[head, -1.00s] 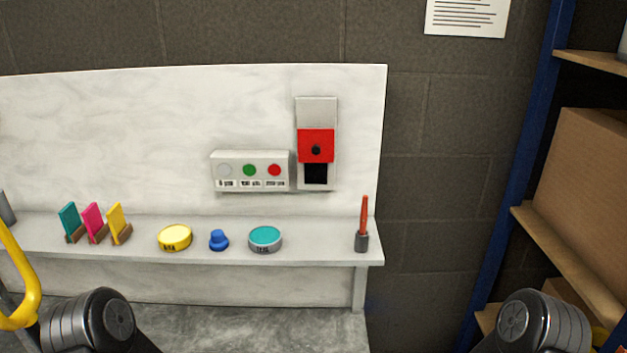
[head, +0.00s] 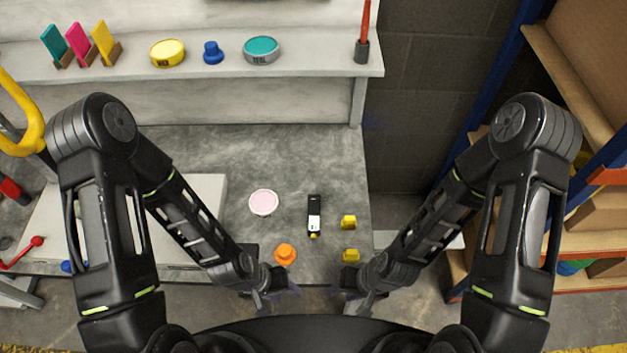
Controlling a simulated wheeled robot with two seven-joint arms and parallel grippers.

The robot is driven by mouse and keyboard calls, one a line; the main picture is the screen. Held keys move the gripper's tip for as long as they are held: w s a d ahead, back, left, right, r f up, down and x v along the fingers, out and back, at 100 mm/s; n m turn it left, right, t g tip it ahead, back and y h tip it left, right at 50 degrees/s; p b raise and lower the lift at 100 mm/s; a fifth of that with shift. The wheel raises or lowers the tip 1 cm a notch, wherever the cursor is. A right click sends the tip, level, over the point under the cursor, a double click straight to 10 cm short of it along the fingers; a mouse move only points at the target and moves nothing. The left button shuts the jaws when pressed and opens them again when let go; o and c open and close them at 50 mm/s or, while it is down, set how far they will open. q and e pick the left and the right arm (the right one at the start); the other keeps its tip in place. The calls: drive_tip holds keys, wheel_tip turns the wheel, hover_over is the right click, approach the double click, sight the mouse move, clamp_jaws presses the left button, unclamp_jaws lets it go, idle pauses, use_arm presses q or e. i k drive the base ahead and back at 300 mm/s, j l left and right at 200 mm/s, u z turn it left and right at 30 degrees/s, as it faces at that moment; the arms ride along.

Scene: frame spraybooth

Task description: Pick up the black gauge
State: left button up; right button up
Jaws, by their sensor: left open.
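The black gauge (head: 314,205) lies on the grey worktop near its front edge. It is a slim black device with a white label and a small yellow tip pointing towards me. My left gripper (head: 279,295) is open and empty, in front of the gauge and to its left. My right gripper (head: 352,298) is in front of the gauge and to its right, apart from it. Its fingers are too small and dark to tell open from shut.
An orange knob-like piece (head: 285,254) and a pale pink disc (head: 263,202) lie left of the gauge. Two yellow pieces, one a yellow block (head: 348,222), lie to its right. A shelf (head: 320,66) with tins runs behind. Shelving (head: 585,80) stands at the right.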

sight(314, 199)
drive_tip(key=z, duration=1.9)
drive_tip(key=k+j+z, duration=0.2)
drive_tip(key=k+j, duration=0.2)
drive_tip(key=k, duration=0.2)
drive_tip(key=k+j, duration=0.25)
drive_tip(key=k, duration=0.2)
drive_tip(key=i, duration=0.5)
